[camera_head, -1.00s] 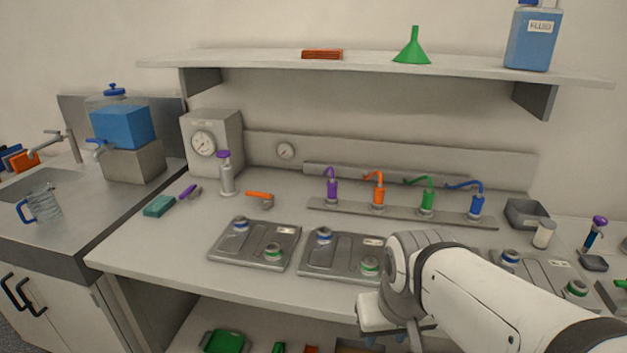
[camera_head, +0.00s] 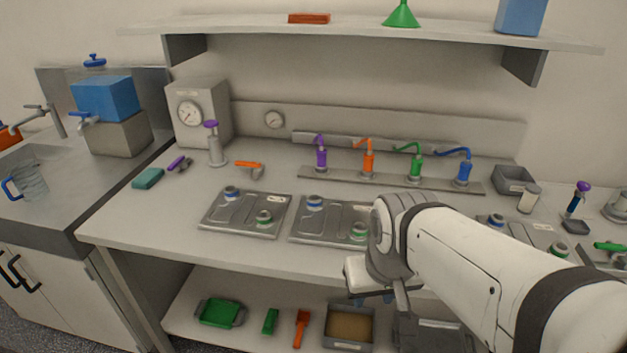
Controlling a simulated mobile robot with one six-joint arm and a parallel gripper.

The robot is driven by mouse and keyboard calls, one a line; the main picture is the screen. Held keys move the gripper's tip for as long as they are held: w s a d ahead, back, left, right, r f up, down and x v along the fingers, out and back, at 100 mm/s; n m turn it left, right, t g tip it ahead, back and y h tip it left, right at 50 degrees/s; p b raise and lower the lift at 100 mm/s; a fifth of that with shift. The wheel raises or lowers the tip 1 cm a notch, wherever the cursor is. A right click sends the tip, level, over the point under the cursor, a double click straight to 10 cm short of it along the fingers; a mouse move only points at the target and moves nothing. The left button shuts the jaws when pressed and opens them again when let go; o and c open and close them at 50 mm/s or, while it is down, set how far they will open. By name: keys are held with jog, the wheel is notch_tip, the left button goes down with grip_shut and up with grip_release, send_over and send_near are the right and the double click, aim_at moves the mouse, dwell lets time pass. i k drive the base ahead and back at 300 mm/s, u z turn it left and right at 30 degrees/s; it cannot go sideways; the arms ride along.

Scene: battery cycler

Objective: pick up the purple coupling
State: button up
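A purple coupling (camera_head: 321,158) stands upright at the left end of a grey rail (camera_head: 400,182) at the back of the bench, with a bent purple hose at its top. Orange (camera_head: 368,162), green (camera_head: 415,167) and blue (camera_head: 463,172) couplings stand to its right. My gripper (camera_head: 373,299) hangs in front of the bench's front edge, below and right of the purple coupling and well apart from it. Only small dark tips show under its pale body, so its opening is unclear. I see nothing held in it.
A shelf (camera_head: 360,30) overhangs the back.

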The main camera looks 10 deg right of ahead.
aim_at(321, 152)
jog(key=u, duration=0.35)
jog(key=k, duration=1.15)
jog(key=u, duration=0.8)
jog(key=i, duration=1.45)
jog(key=z, duration=0.95)
jog(key=i, duration=0.95)
jog(key=z, duration=0.7)
jog(key=k, duration=0.75)
jog(key=z, duration=0.3)
jog(key=i, duration=0.2)
jog(key=u, duration=0.15)
